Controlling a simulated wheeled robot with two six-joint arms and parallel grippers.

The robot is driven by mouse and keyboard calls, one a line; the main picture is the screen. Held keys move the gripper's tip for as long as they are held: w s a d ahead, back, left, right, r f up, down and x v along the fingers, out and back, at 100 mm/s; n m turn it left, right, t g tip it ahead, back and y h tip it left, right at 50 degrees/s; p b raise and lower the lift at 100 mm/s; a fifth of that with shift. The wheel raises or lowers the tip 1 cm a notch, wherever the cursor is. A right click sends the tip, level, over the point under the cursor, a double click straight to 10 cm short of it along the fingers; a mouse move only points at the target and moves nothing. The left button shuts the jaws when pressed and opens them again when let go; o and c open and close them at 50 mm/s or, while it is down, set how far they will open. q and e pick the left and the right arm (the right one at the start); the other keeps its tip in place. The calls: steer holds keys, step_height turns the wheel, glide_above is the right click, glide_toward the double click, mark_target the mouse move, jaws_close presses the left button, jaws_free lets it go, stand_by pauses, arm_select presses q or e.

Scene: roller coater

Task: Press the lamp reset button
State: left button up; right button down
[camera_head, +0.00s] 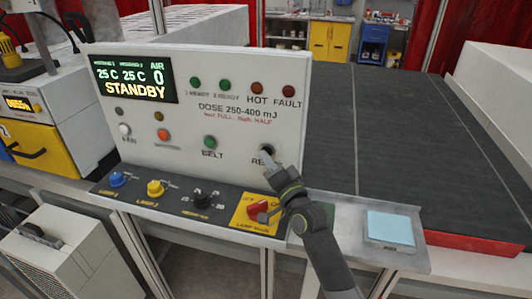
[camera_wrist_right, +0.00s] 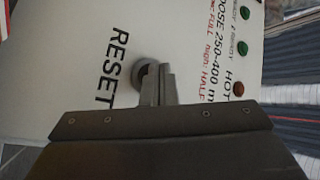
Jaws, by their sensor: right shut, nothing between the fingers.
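The lamp reset button is a dark round button (camera_head: 267,149) on the upright white control panel (camera_head: 180,145), with its RESET label partly hidden by my gripper in the head view. In the right wrist view the button (camera_wrist_right: 147,76) sits beside the full RESET lettering. My right gripper (camera_head: 268,165) is shut and empty, its fingertips at the button's lower edge. In the right wrist view the fingers (camera_wrist_right: 160,80) overlap the button; whether they touch it I cannot tell. My left gripper is not in view.
A display (camera_head: 133,80) reads STANDBY. A green BELT button (camera_head: 210,142) is left of the reset button. Below are a red switch on yellow (camera_head: 257,208) and several knobs (camera_head: 155,187). A dark conveyor belt (camera_head: 400,140) lies to the right.

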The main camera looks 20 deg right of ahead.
stand_by(0.5)
steer(key=shift+s+a, duration=0.4)
steer(key=shift+s, duration=0.2)
steer(key=s+a, duration=0.1)
steer(key=s, duration=0.1)
steer(key=s+a+b, duration=0.1)
steer(key=s, duration=0.1)
steer(key=shift+a, duration=0.4)
steer(key=shift+s+f, duration=0.1)
steer(key=shift+s, duration=0.05)
stand_by(0.5)
